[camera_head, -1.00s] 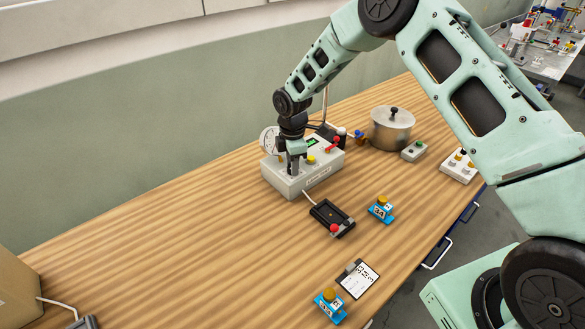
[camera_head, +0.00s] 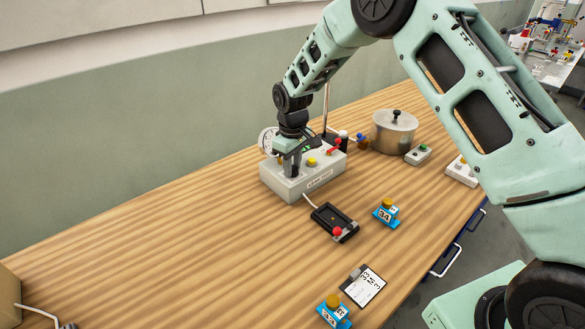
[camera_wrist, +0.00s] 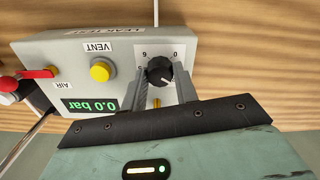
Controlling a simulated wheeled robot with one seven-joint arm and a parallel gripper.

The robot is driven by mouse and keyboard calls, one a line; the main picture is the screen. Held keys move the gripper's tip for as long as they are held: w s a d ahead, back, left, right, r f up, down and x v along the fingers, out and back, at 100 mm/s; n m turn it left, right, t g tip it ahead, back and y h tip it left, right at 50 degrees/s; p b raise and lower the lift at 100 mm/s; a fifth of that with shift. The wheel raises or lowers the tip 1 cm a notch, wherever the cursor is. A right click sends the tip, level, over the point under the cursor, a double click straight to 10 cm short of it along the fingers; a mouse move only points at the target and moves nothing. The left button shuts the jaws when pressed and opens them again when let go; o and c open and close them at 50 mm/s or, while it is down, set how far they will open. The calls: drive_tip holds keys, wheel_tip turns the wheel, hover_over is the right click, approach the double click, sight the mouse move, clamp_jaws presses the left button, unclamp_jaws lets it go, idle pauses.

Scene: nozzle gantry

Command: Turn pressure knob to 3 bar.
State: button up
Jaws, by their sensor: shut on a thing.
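The grey leak-test box (camera_head: 318,180) stands on the wooden table in the head view. In the wrist view the box (camera_wrist: 125,62) appears upside down. Its black pressure knob (camera_wrist: 159,69) sits between the two grey fingers of my gripper (camera_wrist: 160,88), with the figures 0 and 6 printed near it. The fingers are shut on the knob. A light pointer mark shows on the knob, but its exact reading is unclear. The green display (camera_wrist: 90,106) reads 0.0 bar. In the head view my gripper (camera_head: 291,165) comes down from above and hides the knob.
A yellow VENT button (camera_wrist: 102,70) and a red AIR lever (camera_wrist: 38,73) are beside the knob. A round gauge (camera_head: 267,140) stands behind the box.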

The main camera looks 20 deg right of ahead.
sight(293, 168)
drive_tip(key=m+b, duration=0.1)
drive_tip(key=m, duration=0.4)
drive_tip(key=shift+m, duration=0.3)
drive_tip(key=m, duration=0.5)
drive_tip(key=shift+m+b, duration=0.3)
drive_tip(key=o, duration=1)
drive_tip(key=shift+c, duration=0.2)
drive_tip(key=shift+r, duration=0.1)
wheel_tip(293, 168, up, 17)
drive_tip(key=b, duration=0.3)
drive_tip(key=shift+r, duration=0.15)
